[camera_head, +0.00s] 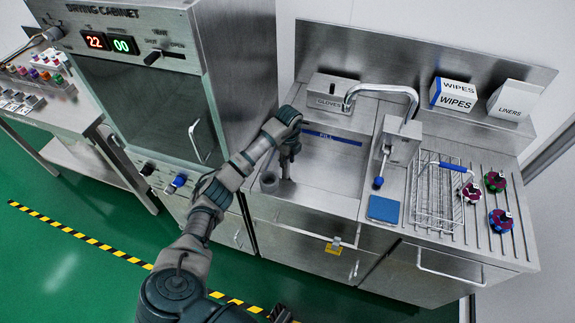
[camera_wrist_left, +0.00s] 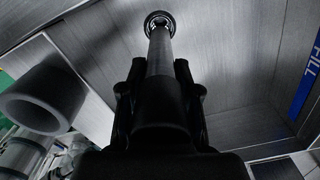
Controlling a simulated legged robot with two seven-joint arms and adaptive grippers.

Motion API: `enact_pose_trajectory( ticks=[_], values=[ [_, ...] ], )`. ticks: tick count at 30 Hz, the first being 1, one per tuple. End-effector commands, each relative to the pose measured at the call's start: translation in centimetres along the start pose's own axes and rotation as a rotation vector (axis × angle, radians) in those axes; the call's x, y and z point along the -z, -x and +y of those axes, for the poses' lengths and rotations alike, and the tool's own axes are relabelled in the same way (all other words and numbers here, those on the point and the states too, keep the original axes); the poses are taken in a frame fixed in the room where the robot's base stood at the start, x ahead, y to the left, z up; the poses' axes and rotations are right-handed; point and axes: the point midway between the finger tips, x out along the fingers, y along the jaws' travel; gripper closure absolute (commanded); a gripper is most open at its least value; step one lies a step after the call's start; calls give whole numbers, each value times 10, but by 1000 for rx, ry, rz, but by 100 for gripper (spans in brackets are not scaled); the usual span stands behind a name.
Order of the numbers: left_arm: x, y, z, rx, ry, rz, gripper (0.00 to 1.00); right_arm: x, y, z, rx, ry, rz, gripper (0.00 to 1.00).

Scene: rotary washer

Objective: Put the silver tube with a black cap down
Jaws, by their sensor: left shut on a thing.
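My left gripper (camera_head: 288,158) reaches down into the left part of the steel sink (camera_head: 335,172). In the left wrist view the left gripper (camera_wrist_left: 160,85) is shut on a silver tube (camera_wrist_left: 160,52), which points away from the palm. A dark ring with a bright centre (camera_wrist_left: 159,20) forms the tube's far end; I cannot tell whether it is the black cap. In the head view the tube is mostly hidden by the gripper. Whether the tube touches the sink floor cannot be told.
A grey open cylinder (camera_head: 269,182) stands at the sink's left side; it looms in the left wrist view (camera_wrist_left: 45,98). A faucet (camera_head: 385,92), blue sponge (camera_head: 383,208) and wire basket (camera_head: 437,198) lie to the right. The drying cabinet (camera_head: 150,95) stands left. The sink's middle is clear.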

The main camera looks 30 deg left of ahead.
Motion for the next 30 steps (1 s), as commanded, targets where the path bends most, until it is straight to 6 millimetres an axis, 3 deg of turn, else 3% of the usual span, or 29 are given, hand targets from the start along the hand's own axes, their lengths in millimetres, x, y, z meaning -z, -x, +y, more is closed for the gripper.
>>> enact_pose_trajectory(
  ticks=[4, 15, 16, 18, 30],
  values=[
    [1, -23, 0, -2, 0, 1, 100, 5, 3, 0, 0, -1, 3, 60],
    [1, -27, 0, 0, -1, 0, 100, 4, 4, 0, 0, -1, -2, 60],
    [1, -26, 0, 0, -1, 0, 61, 4, 4, 0, 0, -1, -3, 60],
    [1, -26, 0, 0, -1, 0, 44, 4, 5, 0, 0, -1, -2, 60],
    [1, -18, -1, 1, -2, 0, 43, 7, 6, 0, 0, -1, 7, 60]
  ],
)
